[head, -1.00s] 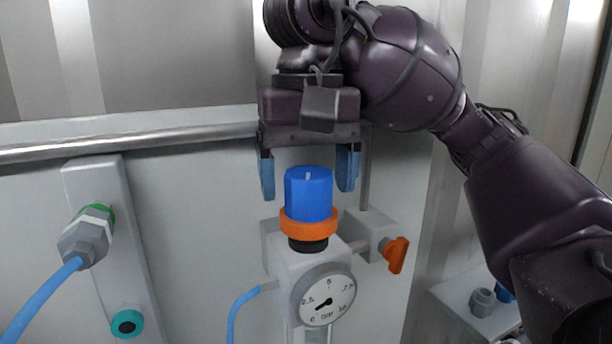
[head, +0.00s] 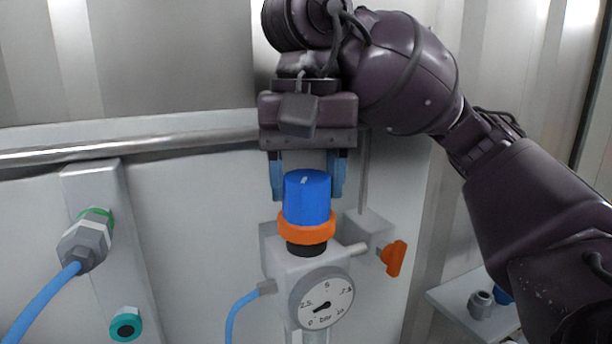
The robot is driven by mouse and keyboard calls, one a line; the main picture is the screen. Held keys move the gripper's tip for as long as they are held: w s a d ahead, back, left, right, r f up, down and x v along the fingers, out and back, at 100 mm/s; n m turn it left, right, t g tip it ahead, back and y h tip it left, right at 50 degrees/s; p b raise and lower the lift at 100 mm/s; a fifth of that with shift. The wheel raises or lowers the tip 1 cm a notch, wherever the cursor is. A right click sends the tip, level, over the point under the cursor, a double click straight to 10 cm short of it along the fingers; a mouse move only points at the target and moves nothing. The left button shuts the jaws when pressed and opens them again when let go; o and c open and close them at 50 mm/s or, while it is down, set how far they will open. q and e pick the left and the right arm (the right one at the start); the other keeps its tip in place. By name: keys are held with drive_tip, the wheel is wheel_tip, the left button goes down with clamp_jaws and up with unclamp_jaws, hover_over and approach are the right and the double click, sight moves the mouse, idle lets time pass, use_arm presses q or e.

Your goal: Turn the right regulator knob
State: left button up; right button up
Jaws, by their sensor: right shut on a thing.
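The blue regulator knob (head: 307,199) stands upright above an orange ring (head: 306,228) in the middle of the head view. A white mark shows on its top. Below it are the grey regulator body (head: 279,262) and a round pressure gauge (head: 321,299) with a black needle pointing to the lower left. My right gripper (head: 307,186) comes down from above, its blue fingers on the left and right sides of the knob, shut on it. The inner contact faces are partly hidden by the knob. My left gripper is not in view.
An orange valve handle (head: 396,258) sticks out close to the right of the regulator. A blue hose (head: 238,311) leaves it on the left. A grey plate (head: 98,180) with a hose fitting (head: 86,240) and a teal port (head: 126,324) is at left. A metal rail (head: 130,148) runs behind.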

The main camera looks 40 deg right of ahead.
drive_tip(key=m, duration=0.4)
drive_tip(key=shift+s+d+p, duration=0.1)
drive_tip(key=shift+p, duration=0.2)
drive_tip(key=m, duration=0.4)
drive_tip(key=shift+s+p, duration=0.1)
drive_tip(key=shift+p, duration=0.2)
drive_tip(key=m, duration=0.2)
drive_tip(key=shift+m, duration=0.3)
drive_tip(key=m+p, duration=0.1)
drive_tip(key=m, duration=0.2)
drive_tip(key=shift+s+m, duration=0.15)
drive_tip(key=shift+m, duration=1.05)
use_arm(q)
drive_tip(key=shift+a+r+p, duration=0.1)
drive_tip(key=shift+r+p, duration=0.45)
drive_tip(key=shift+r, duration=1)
use_arm(e)
drive_tip(key=shift+s+m, duration=0.1)
drive_tip(key=shift+m, duration=1.7)
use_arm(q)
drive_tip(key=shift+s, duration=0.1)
